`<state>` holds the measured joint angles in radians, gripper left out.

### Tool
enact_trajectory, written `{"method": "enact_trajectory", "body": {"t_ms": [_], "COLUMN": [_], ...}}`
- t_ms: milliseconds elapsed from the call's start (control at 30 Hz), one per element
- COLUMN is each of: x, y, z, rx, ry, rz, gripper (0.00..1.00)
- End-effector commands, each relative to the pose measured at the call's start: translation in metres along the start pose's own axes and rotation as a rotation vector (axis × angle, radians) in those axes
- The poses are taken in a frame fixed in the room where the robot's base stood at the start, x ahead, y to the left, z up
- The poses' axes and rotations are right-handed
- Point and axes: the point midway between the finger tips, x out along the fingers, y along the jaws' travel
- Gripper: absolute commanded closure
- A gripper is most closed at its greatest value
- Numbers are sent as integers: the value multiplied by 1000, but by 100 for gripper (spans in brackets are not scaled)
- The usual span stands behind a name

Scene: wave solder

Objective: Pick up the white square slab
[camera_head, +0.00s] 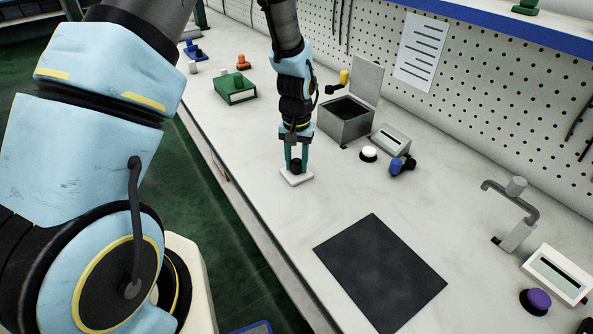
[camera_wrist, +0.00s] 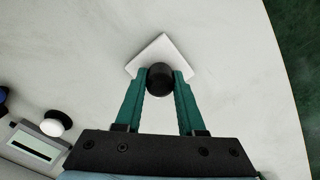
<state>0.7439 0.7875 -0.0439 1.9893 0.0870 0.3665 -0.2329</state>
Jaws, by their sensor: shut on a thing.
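The white square slab (camera_head: 297,178) lies on the pale workbench, and a dark round knob (camera_head: 296,166) stands up from its middle. My gripper (camera_head: 296,163) comes down from above with its two green fingers on either side of the knob. In the wrist view the fingers (camera_wrist: 160,82) are shut on the black knob (camera_wrist: 160,76). The slab (camera_wrist: 160,50) shows behind the knob, turned like a diamond. Its near part is hidden by the knob and fingertips. I cannot tell whether the slab touches the bench or is just above it.
A grey open-lidded box (camera_head: 343,122) and a small display unit (camera_head: 390,139) stand right of my gripper. A white button (camera_head: 369,153) and a blue knob (camera_head: 402,166) are near them. A dark mat (camera_head: 380,272) lies in front. A green box (camera_head: 235,90) is behind left.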

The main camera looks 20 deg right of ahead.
Motion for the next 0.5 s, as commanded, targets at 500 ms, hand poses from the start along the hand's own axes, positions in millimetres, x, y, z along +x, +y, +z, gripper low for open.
{"method": "enact_trajectory", "body": {"t_ms": [500], "x": [0], "y": [0], "z": [0], "rx": [0], "ry": [0], "rz": [0], "gripper": [100]}}
